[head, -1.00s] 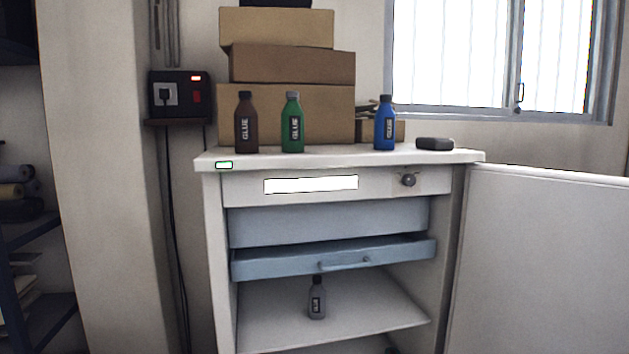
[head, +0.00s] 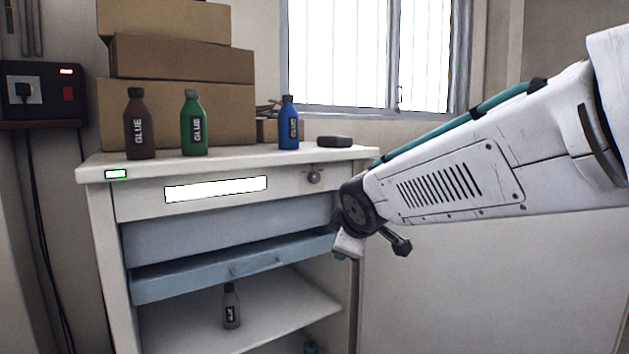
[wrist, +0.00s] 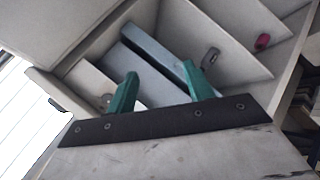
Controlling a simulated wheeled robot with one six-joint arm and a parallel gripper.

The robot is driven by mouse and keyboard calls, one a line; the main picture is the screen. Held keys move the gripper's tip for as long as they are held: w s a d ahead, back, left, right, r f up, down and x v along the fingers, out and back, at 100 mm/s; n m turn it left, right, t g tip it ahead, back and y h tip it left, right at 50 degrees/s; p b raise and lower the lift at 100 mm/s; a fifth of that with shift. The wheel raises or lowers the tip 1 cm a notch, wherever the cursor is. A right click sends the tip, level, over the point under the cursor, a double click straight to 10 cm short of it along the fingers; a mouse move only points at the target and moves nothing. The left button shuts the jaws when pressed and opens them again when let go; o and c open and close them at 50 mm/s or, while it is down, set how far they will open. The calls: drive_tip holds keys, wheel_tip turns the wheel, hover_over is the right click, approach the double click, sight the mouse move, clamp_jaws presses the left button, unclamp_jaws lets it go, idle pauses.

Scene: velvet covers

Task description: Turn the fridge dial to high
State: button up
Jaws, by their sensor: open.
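The fridge (head: 108,215) stands open, with a small round grey dial (head: 314,177) at the right of its front top panel. The dial also shows in the wrist view (wrist: 107,100), just left of one green finger and partly close against it in the picture. My gripper (wrist: 162,88) is open, its two green fingers apart with nothing held between them. The fingers point into the open fridge, with the blue drawer (wrist: 142,50) beyond them. In the head view my arm reaches in from the right, and its wrist end sits below and right of the dial; the fingers are mostly hidden there.
The open fridge door (head: 480,285) is at the right, behind my arm. Brown (head: 139,125), green (head: 194,125) and blue (head: 289,122) glue bottles and a dark block (head: 334,141) stand on top. A grey bottle (head: 231,308) stands on the shelf inside.

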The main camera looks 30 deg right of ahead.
drive_tip(key=w+d+r+n+t, duration=0.4)
drive_tip(key=w+d+r+n, duration=0.15)
drive_tip(key=w, duration=0.35)
drive_tip(key=n+t+y, duration=0.5)
drive_tip(key=n, duration=0.7)
approach(317, 178)
drive_tip(key=w, duration=0.8)
drive_tip(key=shift+a+r, duration=0.2)
drive_tip(key=shift+c, duration=0.3)
drive_tip(key=c, duration=0.9)
